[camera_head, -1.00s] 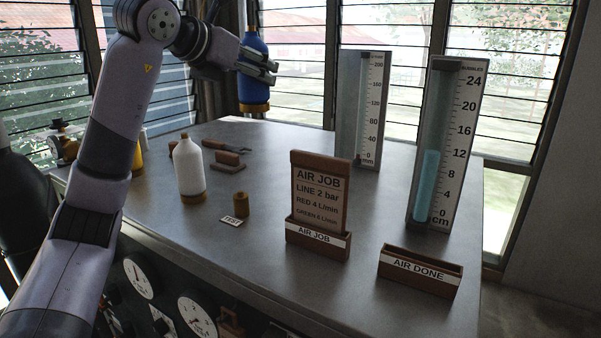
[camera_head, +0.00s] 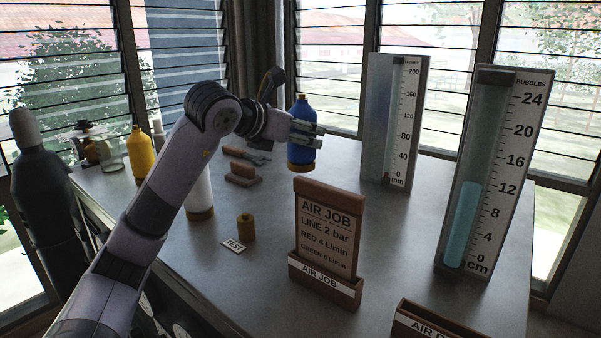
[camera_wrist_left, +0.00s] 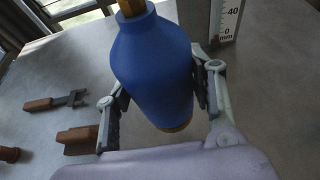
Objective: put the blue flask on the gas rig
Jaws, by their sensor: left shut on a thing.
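The blue flask (camera_head: 301,140) has a yellow cap and a brown base. My left gripper (camera_head: 308,133) is shut around its body and holds it upright over the far part of the grey bench (camera_head: 250,270). In the left wrist view the blue flask (camera_wrist_left: 152,65) sits between the two fingers of my left gripper (camera_wrist_left: 155,95). I cannot tell which thing is the gas rig. My right gripper is not in view.
A white flask (camera_head: 199,195) is partly behind my left arm. A yellow flask (camera_head: 141,155) stands at the left.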

